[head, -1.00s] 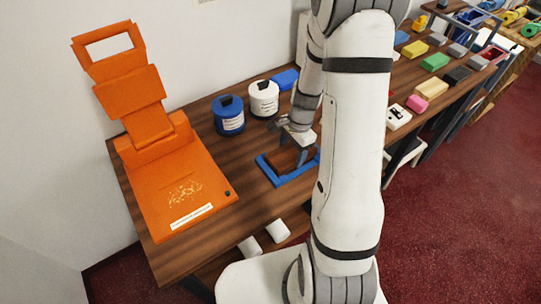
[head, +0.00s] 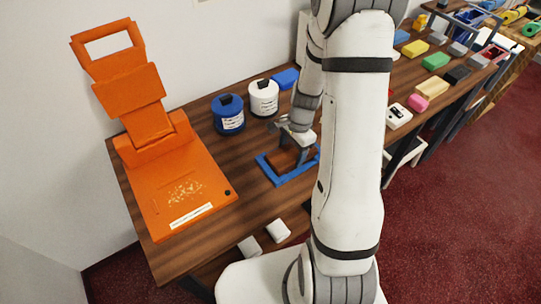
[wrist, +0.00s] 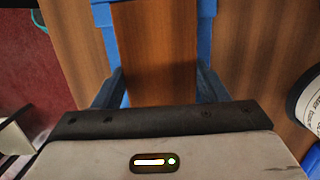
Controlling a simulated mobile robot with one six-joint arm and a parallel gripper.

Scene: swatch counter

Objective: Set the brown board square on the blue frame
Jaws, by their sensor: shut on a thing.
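The blue frame (head: 272,178) lies on the wooden counter, partly hidden by my arm. The brown board (head: 283,160) is at the frame, inside its outline as seen from the head. My gripper (head: 301,155) is shut on the board from above. In the wrist view the board (wrist: 155,45) runs between the two fingers (wrist: 158,82), with blue frame parts (wrist: 101,15) showing at its far left and along its right side. The board looks roughly in line with the frame. I cannot tell whether it rests fully on it.
An orange stand (head: 180,190) fills the left of the counter (head: 255,205). A blue jar (head: 228,115) and a white jar (head: 264,98) stand behind the frame. Several coloured blocks (head: 435,62) sit farther right.

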